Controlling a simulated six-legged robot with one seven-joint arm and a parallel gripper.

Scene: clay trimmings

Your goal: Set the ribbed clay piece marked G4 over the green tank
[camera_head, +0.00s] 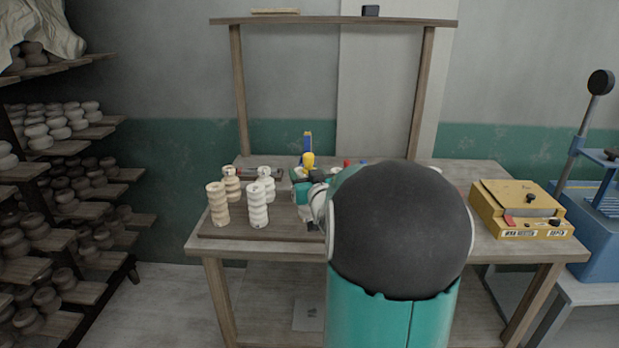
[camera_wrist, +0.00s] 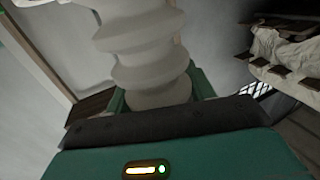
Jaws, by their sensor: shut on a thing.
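In the wrist view a pale ribbed clay piece (camera_wrist: 143,50) stands between my jaws, its lower part between the green fingers and its top cut off by the frame. My gripper (camera_wrist: 160,98) is shut on it. No G4 mark is readable there. In the head view my gripper (camera_head: 300,176) is over the table, right of the ribbed pieces and partly hidden by my arm. Upright ribbed pieces show at front left (camera_head: 217,204), front right (camera_head: 257,206), back left (camera_head: 231,184) and back right (camera_head: 266,180); I cannot tell whether the last is the held one. I cannot make out the green tank.
The ribbed pieces are on a dark board (camera_head: 238,226) on the wooden table (camera_head: 215,248). A yellow box (camera_head: 520,208) sits at the table's right end. A blue and yellow item (camera_head: 308,152) stands behind my gripper. An overhead shelf (camera_head: 335,20) spans the back. My arm hides the table's middle.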

